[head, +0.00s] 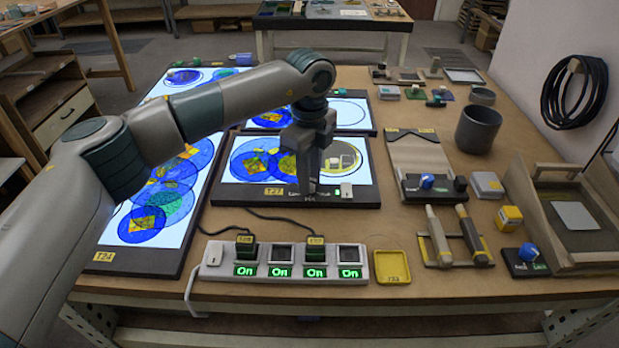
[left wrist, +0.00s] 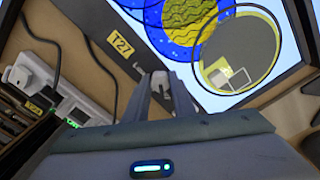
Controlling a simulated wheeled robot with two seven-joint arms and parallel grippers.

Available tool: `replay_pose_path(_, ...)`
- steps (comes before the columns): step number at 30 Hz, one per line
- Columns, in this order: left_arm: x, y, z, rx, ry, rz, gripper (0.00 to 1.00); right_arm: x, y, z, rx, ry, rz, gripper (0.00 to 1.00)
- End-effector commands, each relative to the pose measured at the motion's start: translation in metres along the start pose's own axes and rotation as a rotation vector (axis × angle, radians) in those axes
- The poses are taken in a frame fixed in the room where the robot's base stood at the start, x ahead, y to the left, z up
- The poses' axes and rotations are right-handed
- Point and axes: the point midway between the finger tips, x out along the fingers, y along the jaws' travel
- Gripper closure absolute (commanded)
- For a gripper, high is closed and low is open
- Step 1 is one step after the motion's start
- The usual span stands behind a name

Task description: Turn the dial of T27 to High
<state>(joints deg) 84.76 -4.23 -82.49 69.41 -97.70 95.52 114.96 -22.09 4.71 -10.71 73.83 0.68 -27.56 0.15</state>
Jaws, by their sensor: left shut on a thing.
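The light panel T27 (head: 240,194) lies flat in the middle of the bench, lit, with blue and yellow glass discs on it. Its yellow T27 label (head: 273,191) is on the front edge and also shows in the left wrist view (left wrist: 122,45). My left gripper (head: 309,190) points down at that front edge, right of the label. In the left wrist view its fingertips (left wrist: 160,88) are shut on a small pale dial (left wrist: 159,77). The fingers hide most of the dial and the lettering beside it, so I cannot read its setting. My right gripper is not in view.
A power strip (head: 211,256) with several green "On" displays lies in front of T27, with black cables between. The long lit panel T24 (head: 115,257) is at the left. A grey cup (head: 478,130), tools and a wooden tray (head: 590,263) fill the right side.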

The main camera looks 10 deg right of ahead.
Motion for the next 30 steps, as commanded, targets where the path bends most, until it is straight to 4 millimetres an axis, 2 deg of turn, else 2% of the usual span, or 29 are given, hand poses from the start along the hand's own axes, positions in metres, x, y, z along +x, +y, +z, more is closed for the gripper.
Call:
replay_pose_path(7, -0.001, -0.001, 0.0, -0.001, 0.0, -0.002, 1.0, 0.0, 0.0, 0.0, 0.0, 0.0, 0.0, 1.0)
replay_pose_path(8, -0.001, -0.001, 0.0, -0.001, 0.0, -0.002, 0.72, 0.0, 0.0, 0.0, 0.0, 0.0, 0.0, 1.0)
replay_pose_path(9, -0.001, -0.001, 0.0, -0.001, 0.0, -0.002, 0.63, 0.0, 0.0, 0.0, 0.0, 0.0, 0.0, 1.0)
replay_pose_path(10, -0.001, -0.001, 0.0, -0.001, 0.0, -0.002, 0.58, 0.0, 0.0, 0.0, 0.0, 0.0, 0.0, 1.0)
replay_pose_path(23, -0.004, 0.0, 0.0, 0.0, -0.001, -0.001, 0.58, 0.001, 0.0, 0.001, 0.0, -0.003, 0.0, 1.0)
replay_pose_path(30, -0.027, -0.001, 0.0, 0.0, -0.001, -0.003, 0.58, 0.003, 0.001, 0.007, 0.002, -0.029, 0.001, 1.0)
